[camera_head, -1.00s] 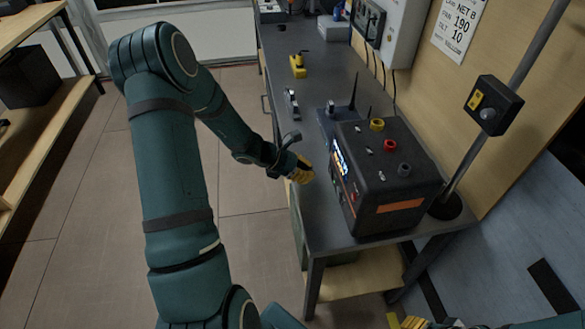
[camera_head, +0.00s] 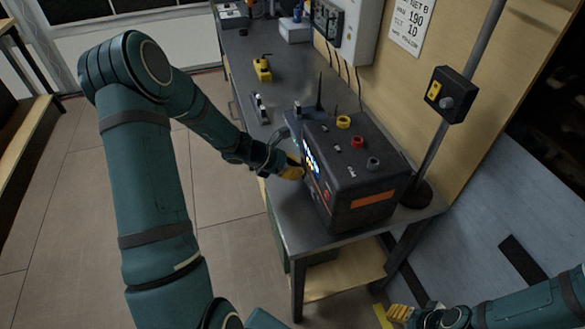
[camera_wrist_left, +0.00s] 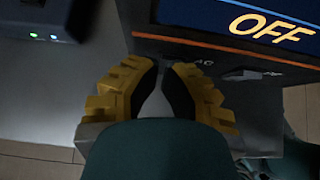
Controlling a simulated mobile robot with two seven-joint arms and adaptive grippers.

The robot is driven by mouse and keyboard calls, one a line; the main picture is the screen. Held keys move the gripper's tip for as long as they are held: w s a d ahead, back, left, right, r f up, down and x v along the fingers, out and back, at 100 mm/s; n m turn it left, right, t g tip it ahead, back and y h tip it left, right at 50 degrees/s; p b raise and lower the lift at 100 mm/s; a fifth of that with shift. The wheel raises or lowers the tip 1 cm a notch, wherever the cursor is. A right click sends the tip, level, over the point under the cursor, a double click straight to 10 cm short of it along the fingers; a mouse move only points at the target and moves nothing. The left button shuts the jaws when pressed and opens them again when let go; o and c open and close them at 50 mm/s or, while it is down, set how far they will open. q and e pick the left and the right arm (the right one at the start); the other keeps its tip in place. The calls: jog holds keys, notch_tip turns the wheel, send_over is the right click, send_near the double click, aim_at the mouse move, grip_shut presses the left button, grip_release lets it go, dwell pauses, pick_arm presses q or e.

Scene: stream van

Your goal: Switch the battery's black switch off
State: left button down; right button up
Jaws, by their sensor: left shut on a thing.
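The battery (camera_head: 345,180) is a black box with an orange label, standing on the grey workbench. Its lit display faces left in the head view. In the left wrist view the battery's front (camera_wrist_left: 225,52) fills the top right, and its display (camera_wrist_left: 262,22) reads OFF. The black switch is hidden between the fingertips. A small grey switch (camera_wrist_left: 252,75) beside the letters AC is just right of them. My right gripper (camera_head: 400,314) is low, away from the bench.
A router with antennas (camera_head: 296,120) stands behind the battery. A yellow tool (camera_head: 262,69) and a small dark device (camera_head: 259,109) lie farther along the workbench (camera_head: 250,140). A pole with a switch box (camera_head: 450,95) rises to the right. The floor at left is clear.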

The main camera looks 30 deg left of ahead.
pick_arm(q)
jog(key=shift+s+r+p, duration=0.1)
jog(key=shift+r+p, duration=0.55)
jog(key=shift+r, duration=0.1)
pick_arm(e)
jog(key=shift+r, duration=0.6)
jog(key=shift+s, duration=0.1)
pick_arm(q)
jog(key=shift+s+a, duration=0.3)
jog(key=shift+a, duration=0.1)
jog(key=p+v, duration=0.3)
jog(key=v, duration=0.9)
jog(key=shift+r, duration=0.3)
pick_arm(e)
jog(key=r, duration=0.1)
jog(key=s+r, duration=0.1)
jog(key=a+r, duration=0.1)
jog(key=shift+s+r, duration=0.1)
jog(key=shift+s, duration=0.1)
